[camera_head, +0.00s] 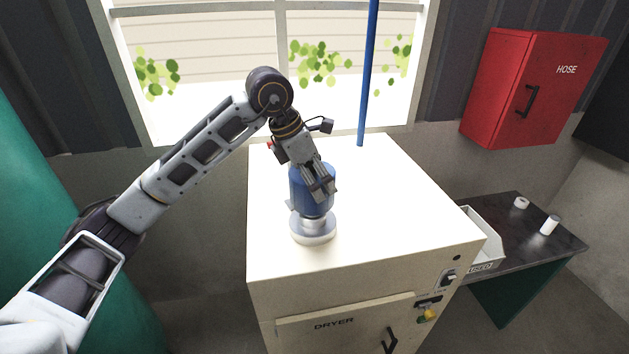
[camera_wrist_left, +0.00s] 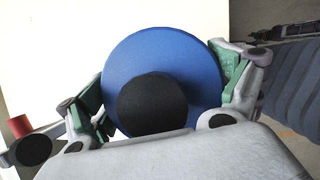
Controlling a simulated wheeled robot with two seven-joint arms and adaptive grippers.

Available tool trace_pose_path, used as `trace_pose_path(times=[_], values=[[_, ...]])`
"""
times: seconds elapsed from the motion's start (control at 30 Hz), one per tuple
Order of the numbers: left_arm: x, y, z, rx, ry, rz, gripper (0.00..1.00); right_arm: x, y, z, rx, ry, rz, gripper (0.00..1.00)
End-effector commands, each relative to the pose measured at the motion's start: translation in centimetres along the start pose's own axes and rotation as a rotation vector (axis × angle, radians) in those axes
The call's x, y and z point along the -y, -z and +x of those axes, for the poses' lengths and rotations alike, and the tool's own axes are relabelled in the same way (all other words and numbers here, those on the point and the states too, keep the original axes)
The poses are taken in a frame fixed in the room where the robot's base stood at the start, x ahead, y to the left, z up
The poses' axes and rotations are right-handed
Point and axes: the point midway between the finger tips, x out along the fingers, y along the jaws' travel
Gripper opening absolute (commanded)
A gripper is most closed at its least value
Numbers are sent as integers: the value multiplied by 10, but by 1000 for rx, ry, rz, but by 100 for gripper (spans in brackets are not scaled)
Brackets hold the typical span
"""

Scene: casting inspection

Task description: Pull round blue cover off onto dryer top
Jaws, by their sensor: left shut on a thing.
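The round blue cover (camera_head: 311,190) stands over a silver metal part (camera_head: 313,226) with a pale round base, on the white dryer top (camera_head: 390,190). My left gripper (camera_head: 321,188) reaches down to the cover from above and is shut on it. In the left wrist view the blue cover (camera_wrist_left: 185,65) shows from above as a disc with a dark round patch, between the green-padded fingers. Whether the cover's lower edge is apart from the metal part is hard to tell. My right gripper is not in view.
A blue pole (camera_head: 368,75) rises at the dryer's back edge. A red hose cabinet (camera_head: 535,88) hangs at the right. A dark side table (camera_head: 540,240) holds a white tray (camera_head: 483,235) and small white rolls. The dryer top is clear right of the cover.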

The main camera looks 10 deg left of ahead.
Motion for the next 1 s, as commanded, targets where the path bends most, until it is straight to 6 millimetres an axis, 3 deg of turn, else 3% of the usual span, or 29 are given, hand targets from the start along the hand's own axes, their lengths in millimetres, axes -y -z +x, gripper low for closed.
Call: trace_pose_path(times=[0.43, 1.0], values=[[0, -8, -20, 1, 0, 1, 64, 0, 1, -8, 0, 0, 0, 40], [0, -9, -21, 0, 1, 0, 64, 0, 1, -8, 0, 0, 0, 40]])
